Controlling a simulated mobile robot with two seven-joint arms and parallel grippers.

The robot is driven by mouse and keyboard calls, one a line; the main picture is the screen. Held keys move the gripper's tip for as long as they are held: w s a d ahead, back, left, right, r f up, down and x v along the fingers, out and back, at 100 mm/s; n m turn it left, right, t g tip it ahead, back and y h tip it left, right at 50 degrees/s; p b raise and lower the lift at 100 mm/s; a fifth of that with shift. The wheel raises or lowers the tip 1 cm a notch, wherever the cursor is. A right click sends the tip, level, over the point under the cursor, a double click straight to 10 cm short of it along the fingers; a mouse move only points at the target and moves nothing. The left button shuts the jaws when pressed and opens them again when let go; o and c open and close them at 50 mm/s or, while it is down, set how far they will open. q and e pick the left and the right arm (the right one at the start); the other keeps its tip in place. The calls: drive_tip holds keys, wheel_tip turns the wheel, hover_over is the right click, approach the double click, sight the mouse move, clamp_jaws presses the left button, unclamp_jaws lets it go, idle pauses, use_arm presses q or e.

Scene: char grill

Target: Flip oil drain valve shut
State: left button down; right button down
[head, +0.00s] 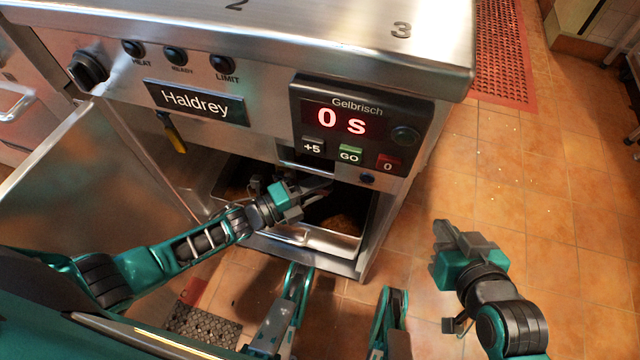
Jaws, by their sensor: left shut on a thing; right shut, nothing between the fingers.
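A valve lever with a yellow grip (175,138) hangs slanting down from a dark stem below the Haldrey plate; I take it for the oil drain valve. My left gripper (322,190) is to the right of the lever and lower, apart from it, at the open cabinet under the control panel. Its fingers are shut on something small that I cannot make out. My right gripper (442,232) is shut and empty, over the tiled floor to the right of the appliance.
A metal bin (335,240) with dark brown contents stands in the open cabinet below my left gripper. The cabinet door (80,175) stands open at the left. A control panel (360,120) reads "0 s".

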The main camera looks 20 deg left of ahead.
use_arm(q)
drive_tip(key=c, duration=1.3)
unclamp_jaws()
drive_tip(key=shift+r, duration=0.1)
drive_tip(key=o, duration=0.3)
use_arm(e)
drive_tip(key=shift+s+f, duration=0.1)
drive_tip(key=shift+s, duration=0.15)
use_arm(q)
drive_tip(key=shift+o, duration=0.2)
drive_tip(key=shift+a, duration=0.1)
drive_tip(key=p+v, duration=0.1)
drive_tip(key=v, duration=1.1)
drive_tip(key=shift+s+a+p, duration=0.25)
drive_tip(key=shift+s+p, duration=0.1)
drive_tip(key=shift+p, duration=0.05)
use_arm(e)
drive_tip(key=shift+d+r, duration=0.3)
drive_tip(key=shift+r, duration=0.05)
drive_tip(key=shift+r, duration=0.1)
